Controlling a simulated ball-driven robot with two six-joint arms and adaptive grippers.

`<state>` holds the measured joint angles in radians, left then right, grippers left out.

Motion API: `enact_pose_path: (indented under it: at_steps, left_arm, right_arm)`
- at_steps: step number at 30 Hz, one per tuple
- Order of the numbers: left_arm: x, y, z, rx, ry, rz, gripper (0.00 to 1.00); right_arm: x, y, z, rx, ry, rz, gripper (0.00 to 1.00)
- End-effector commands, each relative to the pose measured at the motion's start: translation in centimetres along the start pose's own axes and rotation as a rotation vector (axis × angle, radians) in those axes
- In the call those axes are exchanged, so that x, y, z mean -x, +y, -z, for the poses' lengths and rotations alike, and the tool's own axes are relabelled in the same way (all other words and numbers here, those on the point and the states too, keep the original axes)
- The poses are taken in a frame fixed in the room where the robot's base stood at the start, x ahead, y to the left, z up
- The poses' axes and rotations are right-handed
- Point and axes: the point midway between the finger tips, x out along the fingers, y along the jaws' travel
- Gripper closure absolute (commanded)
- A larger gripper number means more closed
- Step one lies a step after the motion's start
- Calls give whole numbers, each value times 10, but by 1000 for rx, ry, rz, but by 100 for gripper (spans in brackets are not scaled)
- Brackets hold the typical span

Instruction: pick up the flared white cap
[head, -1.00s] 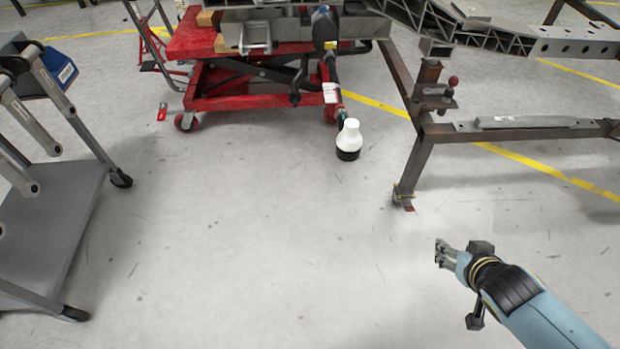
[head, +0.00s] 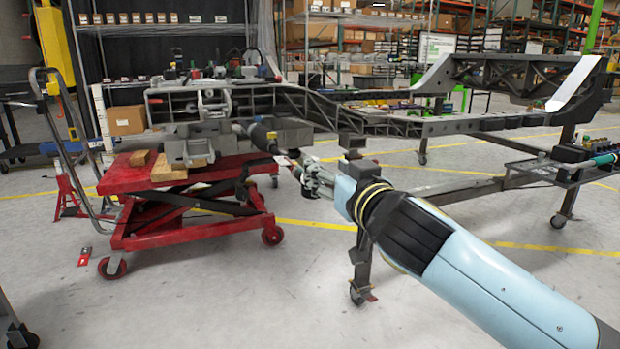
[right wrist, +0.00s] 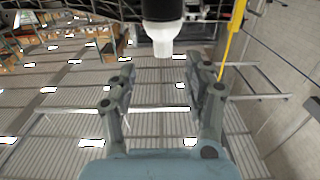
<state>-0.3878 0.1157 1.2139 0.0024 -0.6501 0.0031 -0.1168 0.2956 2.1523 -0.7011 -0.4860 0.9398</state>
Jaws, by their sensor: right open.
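The flared white cap (right wrist: 163,38) shows in the right wrist view at the top middle, joined to a black cylindrical part (right wrist: 162,10). Its pale end lies between the two spread fingertips of my right gripper (right wrist: 160,62), with gaps on both sides. In the head view my right gripper (head: 308,174) is at the end of the dark shaft (head: 264,138); the cap is too small and covered there to make out clearly. My right gripper is open and holds nothing. My left gripper is in neither current view.
A red lift table (head: 190,225) with wooden blocks (head: 165,170) stands at left, under the grey chassis (head: 330,112). A steel stand leg (head: 360,270) is close below my right arm.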

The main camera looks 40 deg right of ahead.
Motion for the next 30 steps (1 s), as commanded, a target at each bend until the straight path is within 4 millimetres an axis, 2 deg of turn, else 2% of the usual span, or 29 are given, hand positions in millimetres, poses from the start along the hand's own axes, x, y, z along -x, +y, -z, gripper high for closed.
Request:
enact_pose_path:
  at_steps: [7,15,23,30]
  left_arm:
    - [1,1,3,-1,-1,-1,60]
    - [11,3,18,-2,5,-3,60]
    - [13,3,20,-3,6,-3,60]
    - [13,3,20,-3,6,-3,60]
  right_arm:
    - [-24,-2,0,0,0,-1,49]
    - [-62,-6,1,2,-2,0,49]
    - [-65,-6,1,1,-2,1,49]
    - [-65,-6,1,1,-2,1,78]
